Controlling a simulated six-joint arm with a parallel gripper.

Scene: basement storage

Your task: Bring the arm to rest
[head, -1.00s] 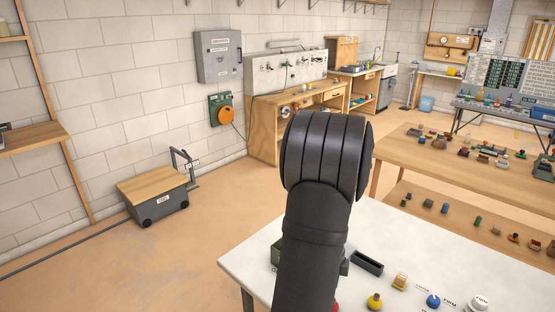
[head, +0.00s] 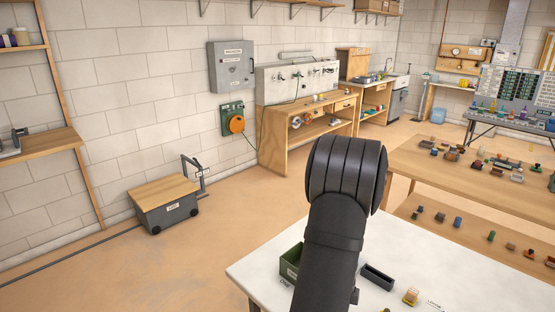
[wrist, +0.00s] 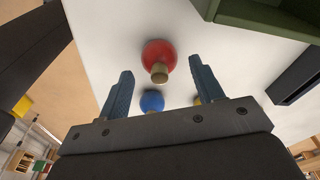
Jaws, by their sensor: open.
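My gripper (wrist: 161,64) shows in the wrist view with its two blue-grey fingers spread apart and nothing held between them. Beyond the fingers, a red round-headed piece with a tan end (wrist: 159,52) appears on the white table (wrist: 110,35). A blue round piece (wrist: 152,101) shows lower, between the fingers. Something yellowish behind the right finger is mostly hidden. In the head view my dark arm rises over the white table; the gripper itself is out of that view.
A green bin (head: 290,262) and a dark tray (head: 378,277) stand on the table near my arm. A small yellow-and-tan piece (head: 411,297) lies to the right. A wooden bench (head: 440,178) with small items stands behind. Floor left of the table is clear up to a cart (head: 165,205).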

